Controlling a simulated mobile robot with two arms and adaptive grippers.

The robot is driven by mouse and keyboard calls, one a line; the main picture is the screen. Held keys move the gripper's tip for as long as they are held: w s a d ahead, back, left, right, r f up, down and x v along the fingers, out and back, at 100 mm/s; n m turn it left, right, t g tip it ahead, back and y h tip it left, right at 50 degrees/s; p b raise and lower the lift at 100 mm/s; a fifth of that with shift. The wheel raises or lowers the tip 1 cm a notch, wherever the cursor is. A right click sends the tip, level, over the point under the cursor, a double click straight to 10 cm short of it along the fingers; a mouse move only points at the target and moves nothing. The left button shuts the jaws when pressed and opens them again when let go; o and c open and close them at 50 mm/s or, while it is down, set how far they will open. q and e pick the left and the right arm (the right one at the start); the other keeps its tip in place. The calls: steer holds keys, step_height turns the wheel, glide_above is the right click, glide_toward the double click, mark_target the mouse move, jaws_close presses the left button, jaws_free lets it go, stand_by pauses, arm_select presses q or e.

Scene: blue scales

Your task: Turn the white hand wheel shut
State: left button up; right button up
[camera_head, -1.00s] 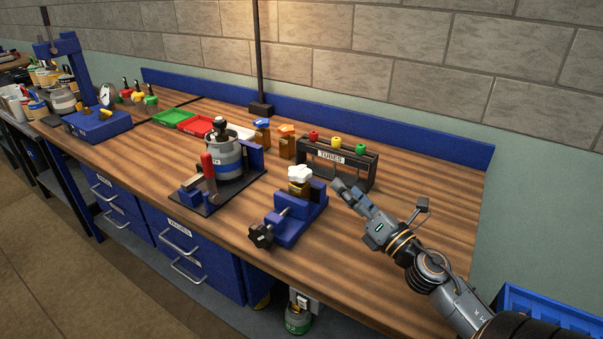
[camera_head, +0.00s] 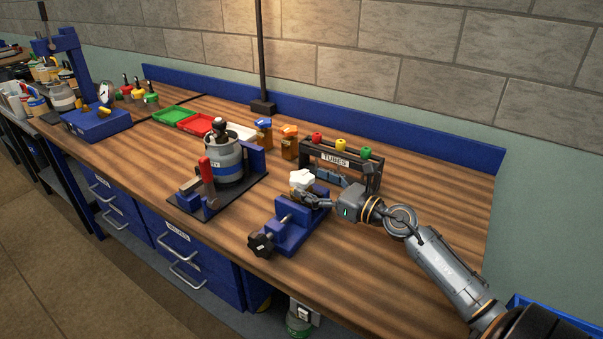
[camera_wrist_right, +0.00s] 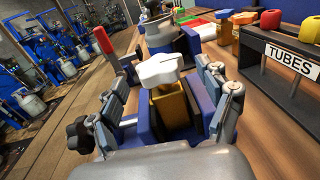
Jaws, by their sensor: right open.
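The white hand wheel (camera_head: 302,179) sits on top of a brass-coloured valve body held in a blue vise (camera_head: 291,226) near the bench's front. In the right wrist view the wheel (camera_wrist_right: 160,69) is a lobed white knob, and the brass body (camera_wrist_right: 170,105) stands between the vise jaws. My right gripper (camera_head: 318,190) is at the wheel. Its two fingers (camera_wrist_right: 168,92) are spread wide, one on each side of the valve, and do not appear to touch the wheel. My left gripper is not in view.
A black rack labelled TUBES (camera_head: 335,162) stands close behind my right gripper. A grey cylinder (camera_head: 224,160) with a red-handled clamp (camera_head: 207,180) stands to the left. Orange-topped and blue-topped valves (camera_head: 289,141) stand behind. The bench's right side is clear.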

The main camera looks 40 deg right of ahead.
mark_target(292, 174)
steer(key=shift+p+x, duration=0.35)
steer(key=shift+x, duration=1.55)
steer(key=shift+c, duration=0.2)
